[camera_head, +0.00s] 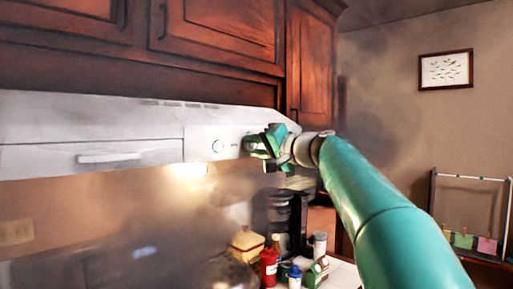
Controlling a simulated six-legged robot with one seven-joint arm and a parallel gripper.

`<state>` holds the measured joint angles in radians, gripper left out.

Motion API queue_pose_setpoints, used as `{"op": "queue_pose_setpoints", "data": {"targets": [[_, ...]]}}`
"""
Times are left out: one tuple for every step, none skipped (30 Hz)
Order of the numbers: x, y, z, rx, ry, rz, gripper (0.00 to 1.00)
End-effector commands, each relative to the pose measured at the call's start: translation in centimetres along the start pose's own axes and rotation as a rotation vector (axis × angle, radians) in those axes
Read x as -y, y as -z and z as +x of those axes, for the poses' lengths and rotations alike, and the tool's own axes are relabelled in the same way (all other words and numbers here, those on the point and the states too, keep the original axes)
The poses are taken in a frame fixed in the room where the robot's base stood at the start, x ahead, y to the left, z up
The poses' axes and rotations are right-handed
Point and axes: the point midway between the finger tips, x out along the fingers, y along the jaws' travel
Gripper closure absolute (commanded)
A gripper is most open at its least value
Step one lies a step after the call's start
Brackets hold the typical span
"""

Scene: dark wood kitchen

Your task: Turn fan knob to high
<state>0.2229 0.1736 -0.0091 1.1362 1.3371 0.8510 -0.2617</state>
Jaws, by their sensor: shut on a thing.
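The white range hood (90,125) runs across the left under the cabinets. My green arm reaches in from the lower right.
Dark wood cabinets (215,30) hang above the hood. Below it stand a red bottle (268,267), a coffee maker (280,215) and several small containers on the counter (345,275). Smoky haze hangs under the hood and by the right wall.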

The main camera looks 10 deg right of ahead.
Motion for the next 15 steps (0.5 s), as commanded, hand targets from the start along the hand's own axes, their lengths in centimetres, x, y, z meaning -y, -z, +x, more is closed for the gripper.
{"op": "queue_pose_setpoints", "data": {"targets": [[-0.06,-0.05,-0.01,0.002,-0.001,0.042,0.92],[-0.04,-0.05,-0.01,0.002,-0.001,0.071,0.92],[-0.02,-0.06,0.00,0.002,-0.001,0.108,0.92],[-0.01,-0.05,0.00,0.002,-0.002,0.137,0.92],[0.00,-0.05,0.00,0.002,-0.002,0.165,0.92],[0.02,-0.05,0.00,0.002,-0.002,0.203,0.92],[0.03,-0.05,0.00,0.003,-0.002,0.232,0.92],[0.04,-0.05,0.00,0.003,-0.002,0.260,0.92],[0.05,-0.04,0.00,0.003,-0.002,0.298,0.92],[0.06,-0.04,0.00,0.003,-0.002,0.326,0.92],[0.07,-0.04,0.00,0.003,-0.002,0.355,0.92],[0.09,-0.04,0.01,0.003,-0.002,0.392,0.92],[0.10,-0.03,0.01,0.003,-0.002,0.419,0.92],[0.11,-0.03,0.01,0.003,-0.003,0.446,0.92],[0.12,-0.02,0.01,0.003,-0.003,0.481,0.92]]}}
